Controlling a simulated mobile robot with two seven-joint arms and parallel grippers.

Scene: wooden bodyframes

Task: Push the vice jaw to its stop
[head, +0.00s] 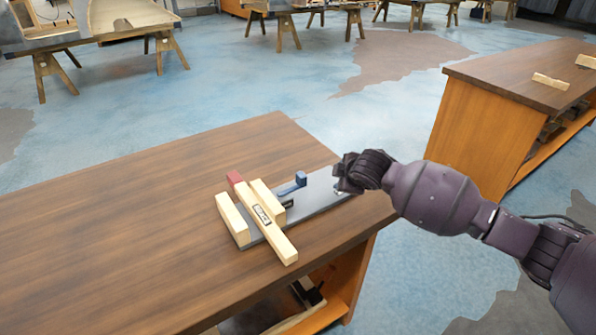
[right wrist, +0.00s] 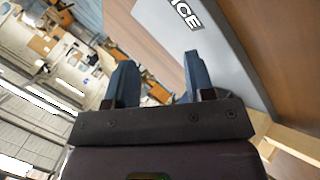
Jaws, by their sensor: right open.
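The vice stands on the wooden bench top (head: 120,240) in the head view, with a grey base plate (head: 325,192). A pale wooden block (head: 232,219) is at its left end. A second pale block (head: 266,198), which looks like the jaw, stands to the right, with a blue piece (head: 290,187) beyond it. A long pale bar (head: 281,243) with a red end lies between the blocks. My right gripper (head: 343,175) is by the plate's right end, apart from the blocks. The right wrist view shows its two fingers (right wrist: 157,75) spread and empty beside a grey plate lettered "ICE" (right wrist: 186,12).
A second bench (head: 490,120) with small pale pieces on top stands to the right. Trestle tables (head: 290,10) stand at the back. The bench top left of the vice is clear. Dark items lie on the shelf (head: 330,312) under the near bench.

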